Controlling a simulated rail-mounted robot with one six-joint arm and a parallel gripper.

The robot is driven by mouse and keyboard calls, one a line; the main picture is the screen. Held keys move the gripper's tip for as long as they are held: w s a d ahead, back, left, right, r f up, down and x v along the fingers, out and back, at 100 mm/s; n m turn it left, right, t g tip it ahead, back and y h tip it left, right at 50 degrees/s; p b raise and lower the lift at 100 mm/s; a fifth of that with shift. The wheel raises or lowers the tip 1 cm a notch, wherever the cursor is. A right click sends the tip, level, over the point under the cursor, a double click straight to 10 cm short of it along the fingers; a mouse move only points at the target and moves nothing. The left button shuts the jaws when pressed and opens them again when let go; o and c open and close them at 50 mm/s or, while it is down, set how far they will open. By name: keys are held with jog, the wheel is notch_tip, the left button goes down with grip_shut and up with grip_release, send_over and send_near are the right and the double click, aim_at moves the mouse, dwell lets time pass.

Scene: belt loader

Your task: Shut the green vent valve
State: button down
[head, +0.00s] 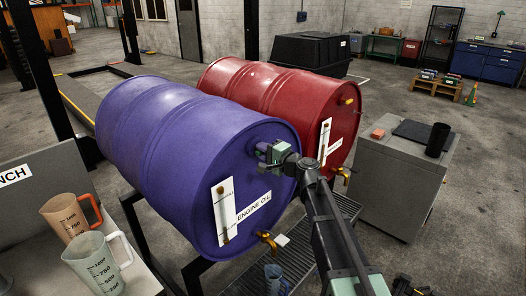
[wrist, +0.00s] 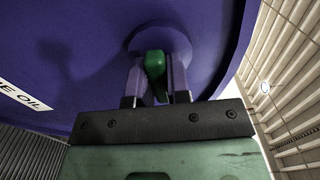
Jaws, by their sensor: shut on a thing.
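The green vent valve (wrist: 154,66) is on the end face of the purple drum (head: 165,150), labelled ENGINE OIL. In the wrist view it stands between the two fingers of my gripper (wrist: 157,80), which is shut on it. In the head view my gripper (head: 264,152) is at the upper right of the drum's face and hides the valve. The drum's face fills the top of the wrist view (wrist: 70,70). Whether the valve is turned open or closed I cannot tell.
A red drum (head: 260,85) with a yellow fitting (head: 347,101) lies beside the purple one. A brass tap (head: 268,240) sticks out low on the purple drum, above a blue jug (head: 273,278). Two measuring jugs (head: 98,262) stand on the bench at left. A grey cabinet (head: 400,180) stands right.

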dwell(0.3)
jog(key=c, duration=1.1)
grip_release()
jog(key=shift+s+d, duration=0.1)
jog(key=v, duration=1)
jog(key=shift+s+d, duration=0.2)
